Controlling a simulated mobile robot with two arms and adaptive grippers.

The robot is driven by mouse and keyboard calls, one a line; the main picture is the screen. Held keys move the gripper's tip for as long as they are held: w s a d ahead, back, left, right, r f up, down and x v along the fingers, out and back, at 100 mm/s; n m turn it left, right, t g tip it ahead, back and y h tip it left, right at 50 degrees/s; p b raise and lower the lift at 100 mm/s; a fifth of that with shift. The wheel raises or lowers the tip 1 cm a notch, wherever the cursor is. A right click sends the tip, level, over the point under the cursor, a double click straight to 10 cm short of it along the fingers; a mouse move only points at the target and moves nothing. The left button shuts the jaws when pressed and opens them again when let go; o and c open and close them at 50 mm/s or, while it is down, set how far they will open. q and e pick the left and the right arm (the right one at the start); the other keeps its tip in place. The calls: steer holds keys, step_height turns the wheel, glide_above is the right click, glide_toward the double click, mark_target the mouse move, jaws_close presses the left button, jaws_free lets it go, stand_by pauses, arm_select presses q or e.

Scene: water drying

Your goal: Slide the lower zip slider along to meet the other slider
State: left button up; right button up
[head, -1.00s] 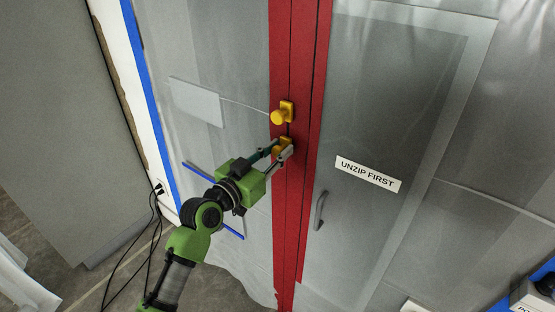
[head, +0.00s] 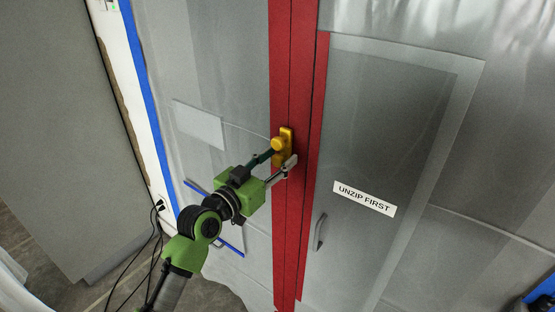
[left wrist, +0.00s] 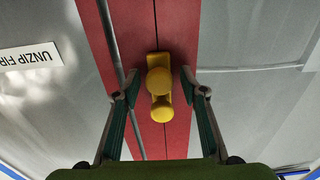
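In the head view the upper yellow slider (head: 278,145), with its round knob, sits on the red zip strip (head: 291,220). The lower yellow slider (head: 289,154) is directly below it, partly hidden by my left gripper's fingers; the two look like one long yellow piece. My left gripper (head: 275,166) is at the lower slider, fingers spread. The left wrist view looks turned over, with the sign on the left. There the yellow knob (left wrist: 160,81) stands between my open fingers, with a visible gap on both sides, and a second yellow part (left wrist: 162,109) overlaps or touches it. My right gripper is not in view.
Grey translucent sheeting lies on both sides of the strip. An "UNZIP FIRST" sign (head: 364,199) and a door handle (head: 319,231) are to the right. Blue tape (head: 147,92), a white patch (head: 199,124) and dark cables (head: 151,240) are to the left.

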arm_select(q)
steer(key=shift+s+a+f, duration=0.1)
steer(key=shift+s, duration=0.05)
steer(key=shift+s+a, duration=0.25)
steer(key=shift+s, duration=0.05)
steer(key=v, duration=1.1)
